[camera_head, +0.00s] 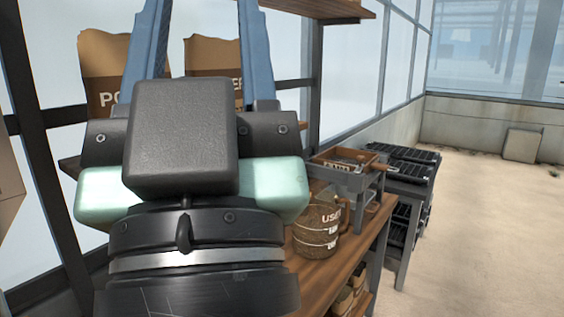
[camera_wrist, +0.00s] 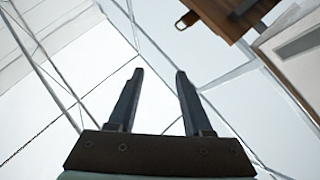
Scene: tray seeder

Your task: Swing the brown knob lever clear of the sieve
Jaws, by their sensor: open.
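The sieve (camera_head: 340,162) is a shallow wooden-framed box on a grey stand on the bench, right of centre in the head view. A small brown handle (camera_head: 380,167), seemingly the knob lever, sticks out at its right end; I cannot tell how far it lies over the sieve. My gripper (camera_head: 205,45) is large in the near left of the head view, its blue-grey fingers pointing up. In the wrist view my gripper (camera_wrist: 158,74) is open with nothing between the fingers. It is apart from the sieve and lever, which I cannot make out in the wrist view.
A brown labelled jug (camera_head: 315,232) stands on the wooden bench (camera_head: 345,270), before the sieve. Black seed trays (camera_head: 412,155) sit on a stand beyond. Paper bags (camera_head: 213,60) stand behind my gripper. A wooden shelf (camera_head: 310,10) hangs above. The floor at right is clear.

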